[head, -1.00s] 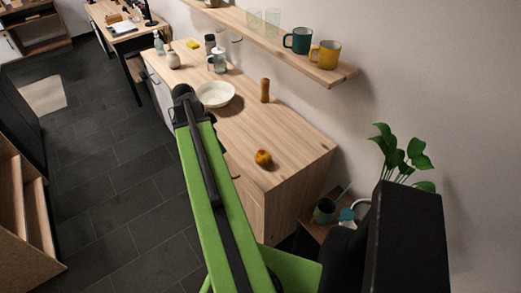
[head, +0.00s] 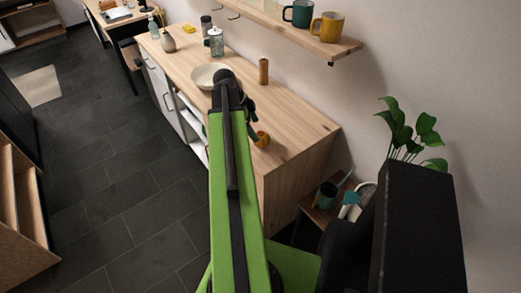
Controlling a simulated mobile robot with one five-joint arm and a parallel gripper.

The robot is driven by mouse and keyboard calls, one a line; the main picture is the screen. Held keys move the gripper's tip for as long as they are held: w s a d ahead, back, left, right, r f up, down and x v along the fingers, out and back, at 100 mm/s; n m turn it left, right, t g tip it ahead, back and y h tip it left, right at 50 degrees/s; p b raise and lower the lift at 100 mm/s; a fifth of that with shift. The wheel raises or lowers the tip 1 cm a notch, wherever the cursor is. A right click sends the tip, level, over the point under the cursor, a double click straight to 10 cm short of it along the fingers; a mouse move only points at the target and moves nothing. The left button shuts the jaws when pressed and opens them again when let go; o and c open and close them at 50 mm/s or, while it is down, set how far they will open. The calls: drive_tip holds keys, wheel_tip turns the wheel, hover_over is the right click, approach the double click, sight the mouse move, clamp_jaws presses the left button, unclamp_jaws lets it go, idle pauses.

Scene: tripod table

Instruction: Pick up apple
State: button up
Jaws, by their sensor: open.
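The apple (head: 263,140), orange-yellow, sits on the wooden countertop (head: 297,128) near its front edge. Its left side is partly hidden behind my green arm. My gripper (head: 251,118) shows as a small dark shape at the arm's far end, just above the apple in the picture. It is open, and nothing shows between its fingers. Most of the gripper is hidden by the arm, so I cannot tell the gap between it and the apple.
A white bowl (head: 204,76) stands just left of the arm's end. A brown wooden mill (head: 263,71) stands behind. A glass jar (head: 215,42) and vase (head: 168,40) are farther back. Mugs (head: 327,27) sit on the wall shelf. A plant (head: 410,130) stands at right.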

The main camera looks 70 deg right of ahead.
sight(262, 140)
drive_tip(key=shift+x, duration=0.85)
drive_tip(key=b+x, duration=0.5)
drive_tip(key=shift+w+a+f, duration=0.15)
drive_tip(key=shift+w+f, duration=0.05)
drive_tip(key=shift+f, duration=0.05)
drive_tip(key=shift+r, duration=0.2)
drive_tip(key=c, duration=1.6)
